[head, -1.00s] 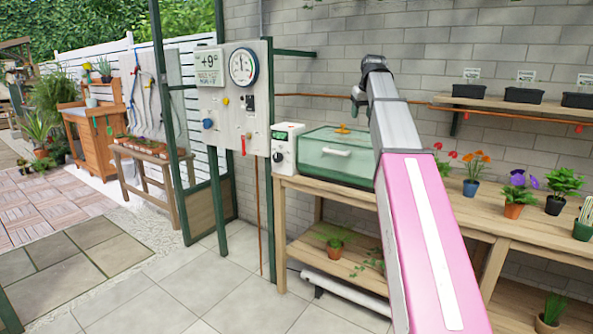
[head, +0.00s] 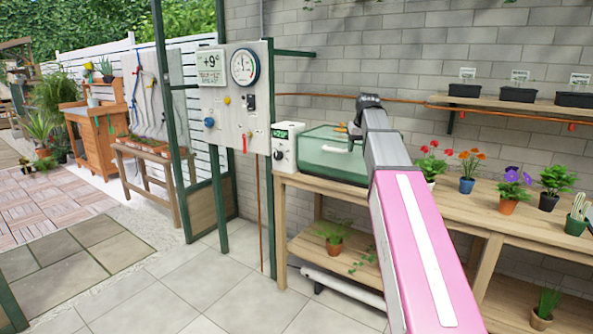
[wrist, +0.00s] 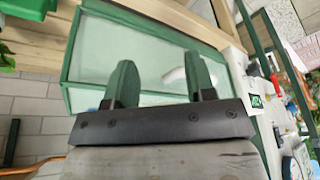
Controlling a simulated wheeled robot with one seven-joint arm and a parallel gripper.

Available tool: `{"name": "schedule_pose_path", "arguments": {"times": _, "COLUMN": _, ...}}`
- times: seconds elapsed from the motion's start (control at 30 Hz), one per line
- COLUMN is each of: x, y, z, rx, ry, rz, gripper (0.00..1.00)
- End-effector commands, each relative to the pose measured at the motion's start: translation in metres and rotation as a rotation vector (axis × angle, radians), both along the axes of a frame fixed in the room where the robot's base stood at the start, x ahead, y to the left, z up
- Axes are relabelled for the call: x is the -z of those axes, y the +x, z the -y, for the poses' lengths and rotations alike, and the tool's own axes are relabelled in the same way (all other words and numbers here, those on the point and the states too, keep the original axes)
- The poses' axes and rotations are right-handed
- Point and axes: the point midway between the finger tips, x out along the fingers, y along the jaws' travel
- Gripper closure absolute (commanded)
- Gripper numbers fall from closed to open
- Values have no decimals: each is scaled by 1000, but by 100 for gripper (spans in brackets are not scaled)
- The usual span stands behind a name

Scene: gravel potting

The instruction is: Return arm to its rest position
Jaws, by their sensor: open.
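My arm reaches forward in the head view, with its pink and white link in front and its grey link behind. My gripper shows in the wrist view (wrist: 162,85), with two green fingers set apart and nothing between them. In the head view the fingers are mostly hidden by my arm. Beyond the fingers in the wrist view is a green-framed glass propagator box (wrist: 150,50) with a white handle. The box also stands on the bench in the head view (head: 325,160), partly covered by my arm. I cannot tell how far the fingers are from it.
A white control box (head: 284,148) stands left of the propagator. Potted flowers (head: 468,170) line the wooden bench (head: 450,205) to the right. A shelf with black trays (head: 517,94) is on the wall. A gauge panel (head: 235,95) stands left. The paved floor is clear.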

Motion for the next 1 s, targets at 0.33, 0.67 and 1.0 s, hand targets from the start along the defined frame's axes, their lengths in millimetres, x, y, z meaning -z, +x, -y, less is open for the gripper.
{"name": "schedule_pose_path", "arguments": {"times": 0.33, "x": 148, "y": -45, "z": -14, "rx": 44, "ry": -1, "rz": -90, "gripper": 50}}
{"name": "schedule_pose_path", "arguments": {"times": 0.67, "x": 269, "y": -107, "z": -25, "rx": 83, "ry": -8, "rz": -169, "gripper": 50}}
{"name": "schedule_pose_path", "arguments": {"times": 1.0, "x": 372, "y": -189, "z": -35, "rx": 120, "ry": -22, "rz": -249, "gripper": 50}}
